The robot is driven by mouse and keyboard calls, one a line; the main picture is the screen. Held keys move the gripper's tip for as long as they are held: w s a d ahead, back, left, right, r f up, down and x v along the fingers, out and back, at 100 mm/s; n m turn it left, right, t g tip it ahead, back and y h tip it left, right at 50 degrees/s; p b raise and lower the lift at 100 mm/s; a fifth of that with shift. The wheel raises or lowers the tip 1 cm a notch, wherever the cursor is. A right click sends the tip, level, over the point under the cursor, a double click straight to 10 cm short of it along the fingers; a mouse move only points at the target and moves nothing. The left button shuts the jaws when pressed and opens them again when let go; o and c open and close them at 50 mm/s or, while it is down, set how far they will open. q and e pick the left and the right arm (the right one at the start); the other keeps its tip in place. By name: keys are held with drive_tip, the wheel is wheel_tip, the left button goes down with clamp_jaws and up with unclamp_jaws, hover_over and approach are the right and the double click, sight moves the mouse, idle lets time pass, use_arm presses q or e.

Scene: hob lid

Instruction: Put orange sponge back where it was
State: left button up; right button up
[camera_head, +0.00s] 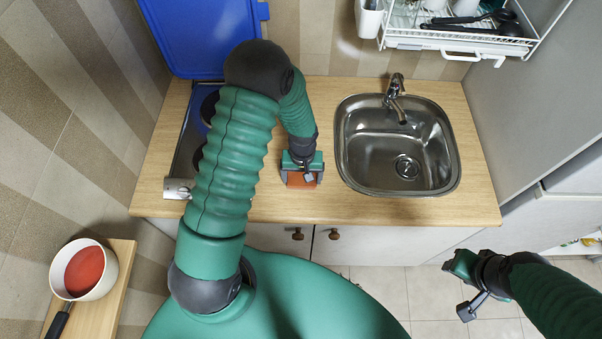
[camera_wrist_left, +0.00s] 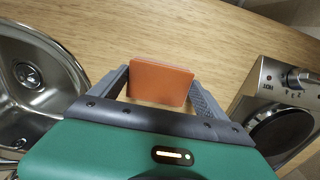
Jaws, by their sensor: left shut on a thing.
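The orange sponge (camera_head: 301,182) is between the fingers of my left gripper (camera_head: 302,176), over the wooden counter between the hob and the sink. In the left wrist view the sponge (camera_wrist_left: 160,80) stands upright between the two grey fingers (camera_wrist_left: 162,92), which are shut on it. I cannot tell whether its lower edge touches the counter. My right gripper (camera_head: 462,266) is empty-looking, low at the right over the floor, in front of the counter; whether its fingers are open is unclear.
The steel sink (camera_head: 385,155) is right of the sponge. The hob (camera_head: 184,160), its blue lid (camera_head: 205,35) raised, is at the left, partly behind my arm. A dish rack (camera_head: 440,40) hangs at the back right. A white pot (camera_head: 84,270) with red contents stands at lower left.

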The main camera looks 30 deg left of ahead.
sight(302, 178)
use_arm(q)
drive_tip(key=shift+w+d, duration=0.1)
drive_tip(key=shift+d, duration=0.15)
drive_tip(key=o, duration=0.8)
drive_tip(key=shift+a, duration=0.1)
drive_tip(key=shift+o, duration=1.2)
drive_tip(key=shift+a+f, duration=0.1)
drive_tip(key=shift+a, duration=0.75)
drive_tip(key=r+b, duration=0.1)
drive_tip(key=r, duration=0.2)
drive_tip(key=d+r, duration=0.1)
drive_tip(key=r, duration=0.2)
drive_tip(key=shift+w+d+r+b, duration=0.1)
drive_tip(key=shift+d+r+b, duration=0.05)
drive_tip(key=shift+r+b, duration=0.15)
wheel_tip(302, 178, up, 6)
drive_tip(key=s+d+r+m+t, duration=0.35)
drive_tip(key=s+d+m, duration=0.3)
drive_tip(key=s, duration=0.35)
drive_tip(key=shift+g, duration=0.45)
drive_tip(key=b+x, duration=0.5)
drive_tip(key=b, duration=0.1)
drive_tip(key=shift+a+f, duration=0.2)
use_arm(e)
drive_tip(key=s+x, duration=0.1)
drive_tip(key=x, duration=0.6)
drive_tip(key=shift+s+a+f, duration=0.25)
drive_tip(key=shift+s+f, duration=0.05)
drive_tip(key=shift+f, duration=0.1)
